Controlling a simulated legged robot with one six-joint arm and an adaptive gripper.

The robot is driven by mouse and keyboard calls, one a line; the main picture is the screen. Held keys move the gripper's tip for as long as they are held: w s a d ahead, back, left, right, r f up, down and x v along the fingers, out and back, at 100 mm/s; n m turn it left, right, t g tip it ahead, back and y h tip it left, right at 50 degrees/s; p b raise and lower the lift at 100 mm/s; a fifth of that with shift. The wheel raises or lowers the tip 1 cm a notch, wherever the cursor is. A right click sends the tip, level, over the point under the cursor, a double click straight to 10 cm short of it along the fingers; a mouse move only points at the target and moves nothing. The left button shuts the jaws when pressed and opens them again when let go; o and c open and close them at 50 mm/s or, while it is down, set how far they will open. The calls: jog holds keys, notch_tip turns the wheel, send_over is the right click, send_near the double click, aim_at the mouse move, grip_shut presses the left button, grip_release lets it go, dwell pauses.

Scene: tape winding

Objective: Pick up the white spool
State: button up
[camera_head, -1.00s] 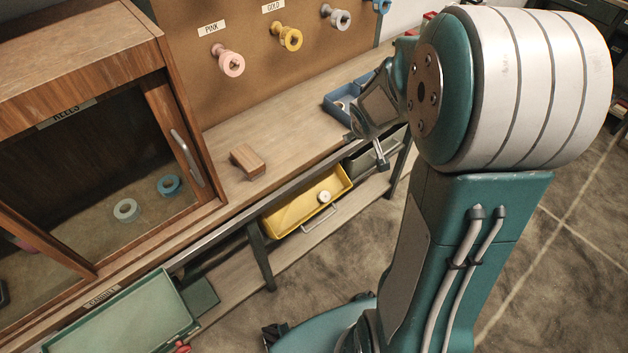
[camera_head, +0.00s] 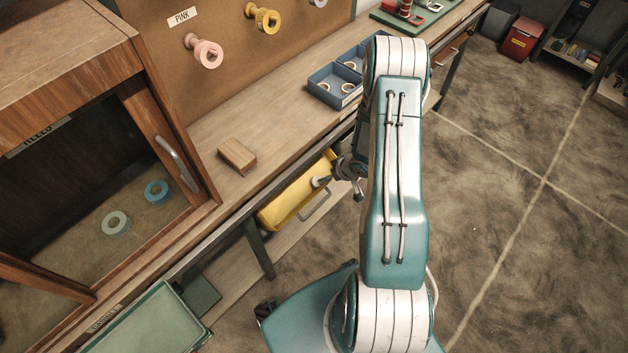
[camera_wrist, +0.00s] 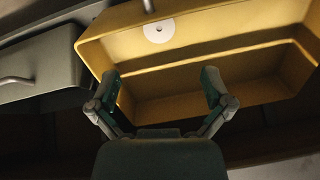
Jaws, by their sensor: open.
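The white spool (camera_wrist: 159,31) lies in the yellow drawer (camera_wrist: 180,112), seen as a white disc with a small central hole near the drawer's handle side in the wrist view. In the head view my gripper (camera_head: 352,180) is partly hidden by my arm.
A grey drawer (camera_wrist: 40,65) stands left of the yellow one in the wrist view. The wooden bench (camera_head: 270,125) overhangs the drawer and carries a wooden block (camera_head: 237,156) and a blue tray (camera_head: 334,85). A glass-fronted cabinet (camera_head: 165,150) stands left. Floor at right is clear.

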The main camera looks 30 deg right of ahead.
aim_at(317, 180)
jog(key=x, duration=1)
jog(key=c, duration=1)
